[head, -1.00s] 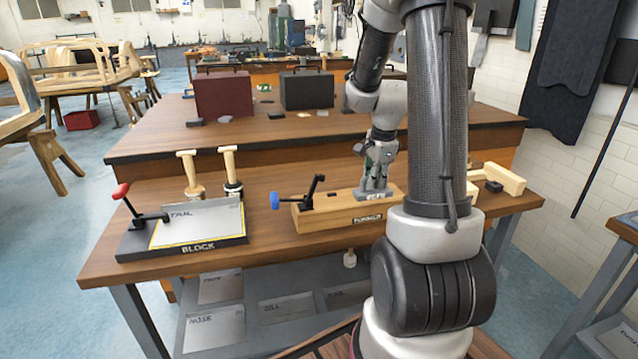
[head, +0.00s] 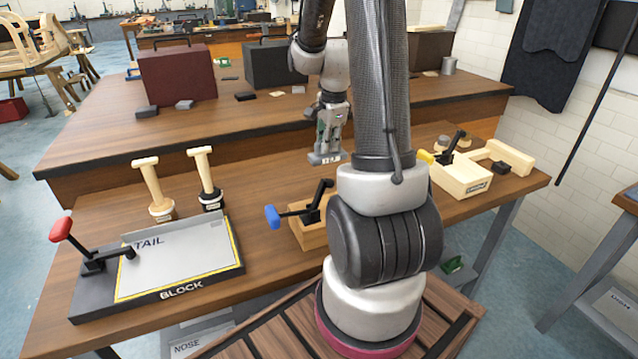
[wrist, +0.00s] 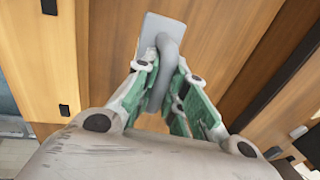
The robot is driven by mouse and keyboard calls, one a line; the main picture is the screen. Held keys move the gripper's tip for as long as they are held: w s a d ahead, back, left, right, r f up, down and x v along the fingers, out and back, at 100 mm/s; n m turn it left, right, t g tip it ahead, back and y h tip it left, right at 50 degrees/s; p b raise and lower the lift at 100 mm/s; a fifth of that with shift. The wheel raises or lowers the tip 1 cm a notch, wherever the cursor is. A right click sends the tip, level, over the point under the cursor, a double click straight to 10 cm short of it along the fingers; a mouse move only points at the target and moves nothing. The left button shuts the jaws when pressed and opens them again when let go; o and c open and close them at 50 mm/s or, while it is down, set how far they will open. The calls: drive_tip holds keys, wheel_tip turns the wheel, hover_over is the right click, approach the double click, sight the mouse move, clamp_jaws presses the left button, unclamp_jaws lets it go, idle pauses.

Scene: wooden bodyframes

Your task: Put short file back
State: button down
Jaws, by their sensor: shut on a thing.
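A grey flat tool with a curved handle, which I take as the short file (head: 325,159), hangs from my gripper (head: 331,136). It is held above the bench, behind the wooden block with the blue-knobbed clamp (head: 309,236). In the wrist view the file (wrist: 150,33) shows as a grey plate, its bent handle between the green-padded fingers of my gripper (wrist: 163,90). The fingers are shut on that handle. The lettering on the file is too small to read. My arm hides much of the wooden block.
A black block with a TAIL sheet (head: 205,258) stands at the left, with two wooden-handled tools (head: 153,187) behind it. A pale wooden block with a yellow-knobbed clamp (head: 462,180) is at the right. Red (head: 178,76) and black (head: 277,65) cases stand on the raised rear bench.

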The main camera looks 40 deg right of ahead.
drive_tip(key=shift+w+f, duration=0.15)
drive_tip(key=shift+f, duration=0.05)
wheel_tip(320, 180, down, 10)
drive_tip(key=shift+r, duration=0.25)
drive_tip(key=shift+f, duration=0.1)
drive_tip(key=c, duration=1.5)
unclamp_jaws()
